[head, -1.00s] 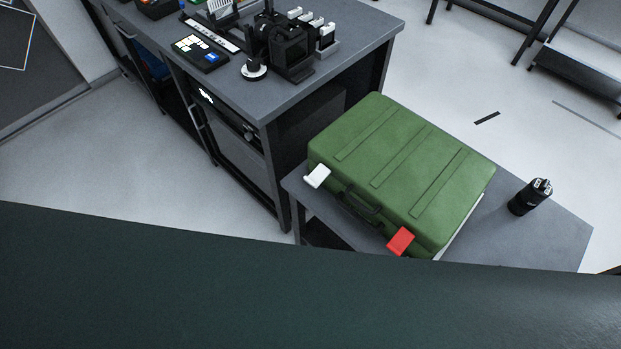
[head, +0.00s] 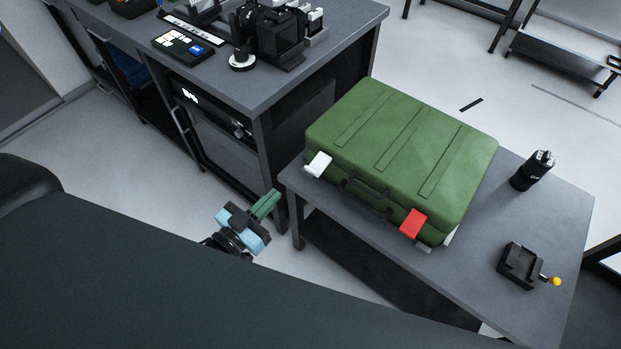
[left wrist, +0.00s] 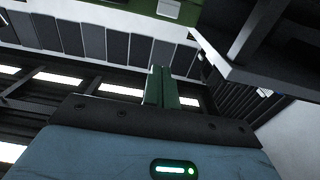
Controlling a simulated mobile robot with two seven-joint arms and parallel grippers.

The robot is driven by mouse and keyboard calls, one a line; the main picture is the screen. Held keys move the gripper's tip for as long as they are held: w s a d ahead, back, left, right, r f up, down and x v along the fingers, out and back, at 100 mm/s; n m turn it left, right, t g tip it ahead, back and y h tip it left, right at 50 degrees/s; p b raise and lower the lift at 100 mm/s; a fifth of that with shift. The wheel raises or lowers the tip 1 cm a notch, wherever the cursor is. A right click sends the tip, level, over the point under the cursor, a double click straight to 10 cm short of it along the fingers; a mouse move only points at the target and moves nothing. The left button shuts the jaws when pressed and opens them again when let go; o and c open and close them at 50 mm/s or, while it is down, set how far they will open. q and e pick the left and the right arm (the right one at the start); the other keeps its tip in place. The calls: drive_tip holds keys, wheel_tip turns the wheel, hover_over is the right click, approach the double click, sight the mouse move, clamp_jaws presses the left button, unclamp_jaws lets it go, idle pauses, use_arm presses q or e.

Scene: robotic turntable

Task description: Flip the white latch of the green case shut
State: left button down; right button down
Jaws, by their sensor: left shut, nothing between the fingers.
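The green case (head: 400,140) lies closed-looking on a low grey table, its black handle (head: 366,192) facing me. The white latch (head: 318,165) is at the left end of its front edge and stands out from the case; a red latch (head: 413,224) is at the right end. In the left wrist view the case (left wrist: 140,6) shows at the top with the white latch (left wrist: 169,9). My left gripper (head: 266,204) is shut and empty, left of the table and below the white latch, apart from it. Its green fingers show in the left wrist view (left wrist: 161,86). My right gripper is out of view.
The low table (head: 560,205) also bears a black cylinder (head: 532,171) and a small black device with a yellow knob (head: 521,265). A taller grey workbench (head: 270,85) with equipment stands close behind my left gripper. Open floor (head: 150,190) lies to the left.

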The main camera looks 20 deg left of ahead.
sight(318, 163)
use_arm(q)
drive_tip(key=shift+w+r, duration=0.1)
drive_tip(key=shift+w, duration=0.05)
drive_tip(key=shift+d, duration=0.1)
drive_tip(key=w+d+f, duration=0.1)
drive_tip(key=w+d, duration=0.1)
drive_tip(key=w, duration=0.3)
drive_tip(key=w+d+f, duration=0.1)
drive_tip(key=w+f, duration=0.1)
drive_tip(key=w, duration=0.3)
drive_tip(key=shift+w+d+f, duration=0.2)
drive_tip(key=shift+d+f, duration=0.05)
drive_tip(key=shift+d, duration=0.1)
idle(0.3)
